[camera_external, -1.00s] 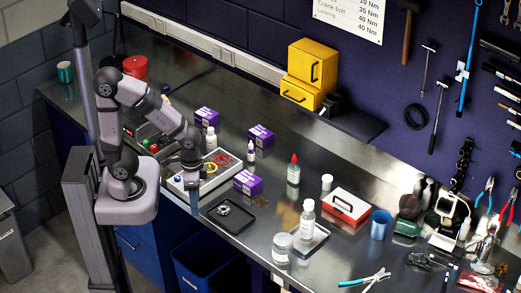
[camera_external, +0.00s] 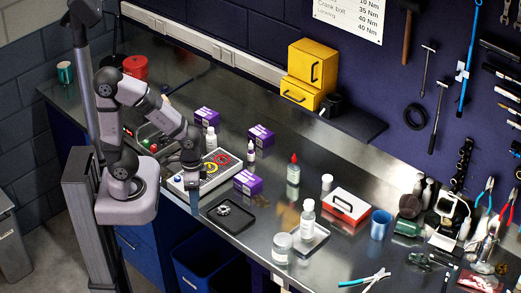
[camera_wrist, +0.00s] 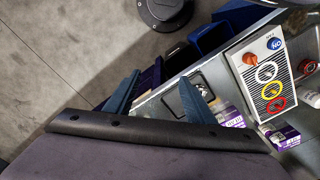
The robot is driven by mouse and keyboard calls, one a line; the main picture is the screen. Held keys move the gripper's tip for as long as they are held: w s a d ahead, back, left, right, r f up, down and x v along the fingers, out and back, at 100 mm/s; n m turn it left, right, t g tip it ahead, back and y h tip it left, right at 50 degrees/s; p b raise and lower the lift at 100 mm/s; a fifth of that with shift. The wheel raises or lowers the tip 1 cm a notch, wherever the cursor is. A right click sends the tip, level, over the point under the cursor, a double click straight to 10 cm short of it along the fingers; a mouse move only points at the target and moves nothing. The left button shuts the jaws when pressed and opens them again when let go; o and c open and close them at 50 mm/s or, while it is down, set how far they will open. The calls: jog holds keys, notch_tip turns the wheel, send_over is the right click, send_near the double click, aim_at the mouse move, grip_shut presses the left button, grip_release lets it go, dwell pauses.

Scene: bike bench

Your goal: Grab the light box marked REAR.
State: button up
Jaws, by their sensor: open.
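Three purple-and-white boxes stand on the bench in the external view: one at the back left (camera_external: 207,117), one at the back right (camera_external: 260,136) and one nearer the front (camera_external: 248,182). Their markings are too small to read, so I cannot tell which says REAR. My gripper (camera_external: 194,199) is near the bench's front edge, left of the front box and apart from it. In the wrist view my gripper (camera_wrist: 158,95) has its blue fingers spread with nothing held. Two purple-and-white boxes, one nearer (camera_wrist: 231,116) and one farther right (camera_wrist: 282,136), lie right of the fingers.
A grey control panel (camera_external: 190,183) with coloured rings lies beside my gripper; it also shows in the wrist view (camera_wrist: 246,80). A black tray (camera_external: 237,222) holds a small round metal part. Small bottles (camera_external: 251,153) stand near the boxes. Right of the tray are jars and a red-and-white case (camera_external: 349,207).

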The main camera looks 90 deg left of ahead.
jog(key=o, duration=0.6)
notch_tip(320, 180, up, 5)
jog(key=w+a+f+n+t+h+b, duration=0.25)
jog(key=w+a+n+b, duration=0.25)
jog(key=w+n+b, duration=0.35)
jog(key=w+a+f+n+t+h+b, duration=0.1)
jog(key=w+a+n+h+b, duration=0.35)
jog(key=w+n+b, duration=0.45)
jog(key=s+a+r+n+t+h+b, duration=0.1)
jog(key=a+n+t+b, duration=0.3)
jog(key=a, duration=0.5)
jog(key=s+a+r+n+t+h+b, duration=0.2)
jog(key=a+n+b, duration=0.45)
jog(key=a, duration=0.35)
jog(key=m, duration=0.1)
send_near(254, 182)
jog(key=x, duration=0.3)
jog(key=shift+d, duration=0.35)
jog(key=shift+p+x, duration=0.45)
jog(key=shift+x, duration=3.25)
